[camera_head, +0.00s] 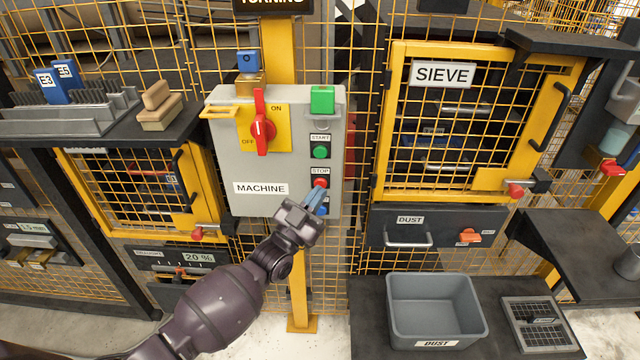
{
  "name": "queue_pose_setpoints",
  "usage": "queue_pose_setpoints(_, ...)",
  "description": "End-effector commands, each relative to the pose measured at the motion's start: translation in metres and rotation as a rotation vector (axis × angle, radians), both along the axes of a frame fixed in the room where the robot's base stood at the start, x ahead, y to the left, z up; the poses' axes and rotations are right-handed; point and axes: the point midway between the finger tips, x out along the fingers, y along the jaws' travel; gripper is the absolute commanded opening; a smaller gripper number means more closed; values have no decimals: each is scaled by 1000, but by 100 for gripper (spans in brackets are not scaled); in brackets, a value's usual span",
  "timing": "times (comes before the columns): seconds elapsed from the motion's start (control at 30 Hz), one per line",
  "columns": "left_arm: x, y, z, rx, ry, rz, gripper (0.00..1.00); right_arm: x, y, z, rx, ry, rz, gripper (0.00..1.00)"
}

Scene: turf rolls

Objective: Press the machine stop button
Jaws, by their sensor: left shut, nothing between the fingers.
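The machine control box (225,150) is grey and hangs on a yellow post. Its red stop button (320,183) sits below the STOP label on the right side of the panel. My left gripper (317,194) is shut and empty, with its blue fingertips right at the lower edge of the stop button. I cannot tell whether they touch it. The green start button (320,152) is above it. A red rotary switch (262,130) on a yellow plate points up toward ON. A blue part at the panel's bottom right is partly hidden by the fingers. My right gripper is not in view.
A yellow mesh door marked SIEVE (443,75) stands to the right, with a dust drawer (437,226) below it. A grey dust bin (437,328) sits on a dark shelf at lower right. A shelf with wooden blocks (159,118) is at left.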

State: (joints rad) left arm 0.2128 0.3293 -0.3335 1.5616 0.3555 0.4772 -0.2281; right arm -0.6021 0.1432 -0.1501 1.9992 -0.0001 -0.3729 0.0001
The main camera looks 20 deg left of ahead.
Motion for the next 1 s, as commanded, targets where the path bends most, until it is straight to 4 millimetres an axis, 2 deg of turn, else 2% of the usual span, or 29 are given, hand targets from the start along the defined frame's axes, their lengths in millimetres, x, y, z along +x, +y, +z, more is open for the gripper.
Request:
queue_pose_setpoints(0.27,-3,-1,0,0,0,0,0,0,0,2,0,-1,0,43)
queue_pose_setpoints(0.73,-38,-11,2,-1,0,0,0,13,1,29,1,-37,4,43)
queue_pose_setpoints(1.0,-48,-14,0,-1,0,0,0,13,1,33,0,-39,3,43)
